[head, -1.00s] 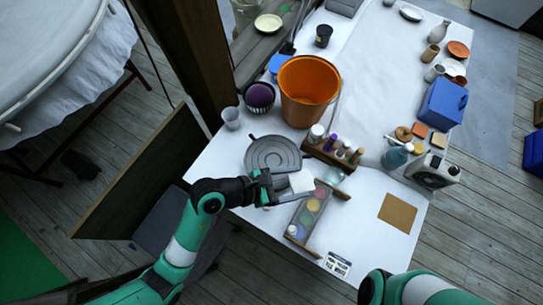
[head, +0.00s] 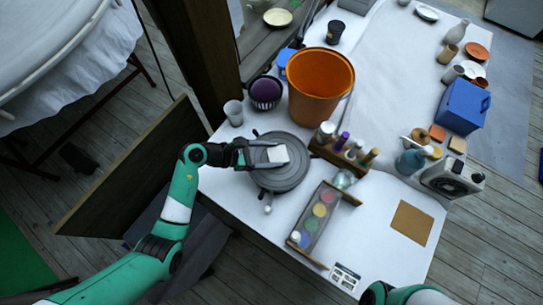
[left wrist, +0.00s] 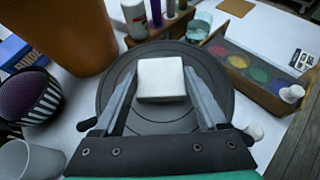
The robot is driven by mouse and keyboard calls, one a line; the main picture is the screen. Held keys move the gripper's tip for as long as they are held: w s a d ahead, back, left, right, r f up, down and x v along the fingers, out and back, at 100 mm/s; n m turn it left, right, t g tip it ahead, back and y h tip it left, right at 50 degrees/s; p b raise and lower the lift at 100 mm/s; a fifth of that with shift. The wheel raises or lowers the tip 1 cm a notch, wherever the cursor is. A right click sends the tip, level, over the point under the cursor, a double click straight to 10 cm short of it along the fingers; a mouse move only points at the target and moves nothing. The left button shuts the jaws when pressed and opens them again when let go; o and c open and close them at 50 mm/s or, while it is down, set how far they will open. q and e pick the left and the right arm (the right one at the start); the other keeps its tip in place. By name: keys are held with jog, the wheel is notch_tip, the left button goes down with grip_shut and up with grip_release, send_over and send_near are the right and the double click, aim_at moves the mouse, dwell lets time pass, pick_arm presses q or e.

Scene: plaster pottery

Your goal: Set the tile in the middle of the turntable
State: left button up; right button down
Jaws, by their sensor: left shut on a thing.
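The white square tile (head: 277,154) is over the dark grey round turntable (head: 285,180), near its middle and a little toward the far side. My left gripper (head: 268,154) reaches in from the left and is shut on the tile. In the left wrist view the tile (left wrist: 161,80) sits between the fingertips (left wrist: 160,74), with the turntable's ringed top (left wrist: 160,118) beneath it. I cannot tell whether the tile touches the top or hangs just above it. My right gripper is out of view; only part of the right arm shows at the bottom.
An orange bucket (head: 320,85) stands just behind the turntable, with a purple-topped striped bowl (head: 265,93) and a pale cup (head: 233,112) at its left. A wooden bottle rack (head: 338,157) and a paint tray (head: 318,216) stand close on the right.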

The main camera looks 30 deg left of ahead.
pick_arm(q)
jog(key=shift+f, duration=0.65)
jog(key=shift+r, duration=0.15)
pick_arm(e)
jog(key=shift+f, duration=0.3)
pick_arm(q)
jog(key=o, duration=1.4)
jog(key=shift+c, duration=0.2)
jog(key=shift+r, duration=0.1)
jog(key=p+v, duration=0.3)
jog(key=v, duration=0.9)
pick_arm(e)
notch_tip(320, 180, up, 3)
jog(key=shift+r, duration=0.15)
